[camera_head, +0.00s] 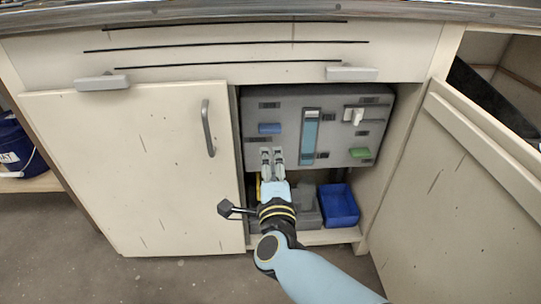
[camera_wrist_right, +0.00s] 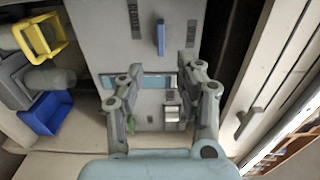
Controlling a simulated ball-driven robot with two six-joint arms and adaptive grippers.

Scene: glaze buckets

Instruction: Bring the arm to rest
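My right arm reaches up from the bottom in the head view. Its gripper (camera_head: 272,154) is in front of the grey panel (camera_head: 285,105) inside the open cabinet, just below a small blue block (camera_head: 269,128). In the right wrist view the two fingers of the gripper (camera_wrist_right: 161,66) stand wide apart with nothing held between them. The blue block (camera_wrist_right: 160,38) shows beyond the fingertips. A light blue strip (camera_head: 309,135), a white switch (camera_head: 357,116) and a green block (camera_head: 359,153) are on the panel. Whether the fingers touch the panel is unclear. My left gripper is out of view.
The left cabinet door (camera_head: 130,170) is closed, and the right door (camera_head: 460,200) stands open. A blue bin (camera_head: 339,205) sits on the shelf under the panel. A yellow bin (camera_wrist_right: 40,35) shows in the wrist view. The floor (camera_head: 60,260) at left is clear.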

